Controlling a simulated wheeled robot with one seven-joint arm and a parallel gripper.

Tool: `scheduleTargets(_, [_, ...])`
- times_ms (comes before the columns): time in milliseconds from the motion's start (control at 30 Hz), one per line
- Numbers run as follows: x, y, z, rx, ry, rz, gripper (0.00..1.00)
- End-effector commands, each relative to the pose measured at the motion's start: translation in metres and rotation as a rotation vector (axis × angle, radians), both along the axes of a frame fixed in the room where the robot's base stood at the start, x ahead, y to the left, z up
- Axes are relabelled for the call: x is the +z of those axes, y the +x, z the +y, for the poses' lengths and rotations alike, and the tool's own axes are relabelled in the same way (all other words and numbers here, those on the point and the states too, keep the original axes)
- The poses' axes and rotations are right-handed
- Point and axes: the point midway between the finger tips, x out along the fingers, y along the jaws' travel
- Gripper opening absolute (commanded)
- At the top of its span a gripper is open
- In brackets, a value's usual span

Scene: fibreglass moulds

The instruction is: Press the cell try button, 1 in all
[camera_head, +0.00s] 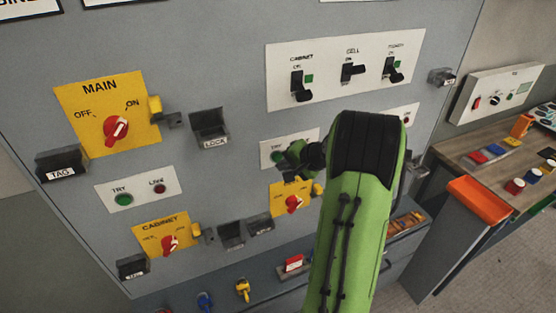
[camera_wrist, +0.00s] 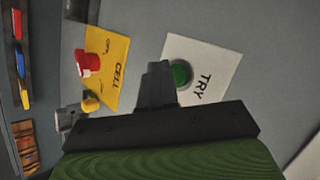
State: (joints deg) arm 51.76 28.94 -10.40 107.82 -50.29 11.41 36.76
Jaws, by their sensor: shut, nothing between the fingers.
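The cell try button (camera_wrist: 181,73) is a round green button on a white plate marked TRY (camera_wrist: 205,60) in the wrist view. My gripper (camera_wrist: 156,78) is shut and empty, its dark fingertips right beside the button in that view. I cannot tell whether they touch it. In the head view my gripper (camera_head: 300,155) is in front of the white try plate (camera_head: 268,148) and hides most of it. The yellow CELL plate (camera_wrist: 107,62) with its red rotary switch (camera_wrist: 88,63) lies beside the try plate.
Another try button (camera_head: 124,199) sits on the left plate beside a red lamp (camera_head: 160,188). The MAIN switch (camera_head: 116,128) and CABINET switch (camera_head: 170,243) are on yellow plates at left. A white plate (camera_head: 340,60) carries several black toggles above. Grey boxes such as LOCK (camera_head: 210,128) jut from the panel.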

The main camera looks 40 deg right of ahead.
Motion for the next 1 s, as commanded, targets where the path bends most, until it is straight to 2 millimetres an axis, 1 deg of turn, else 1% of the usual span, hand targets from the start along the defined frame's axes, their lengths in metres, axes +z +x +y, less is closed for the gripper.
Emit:
scheduleTargets(300, [0.0, -0.003, 0.0, -0.001, 0.0, 0.0, 0.0])
scheduleTargets(800, [-0.002, -0.048, 0.013, -0.002, -0.001, 0.0, 0.0])
scheduleTargets(1000, [0.0, -0.05, 0.014, -0.001, -0.001, 0.0, 0.0])
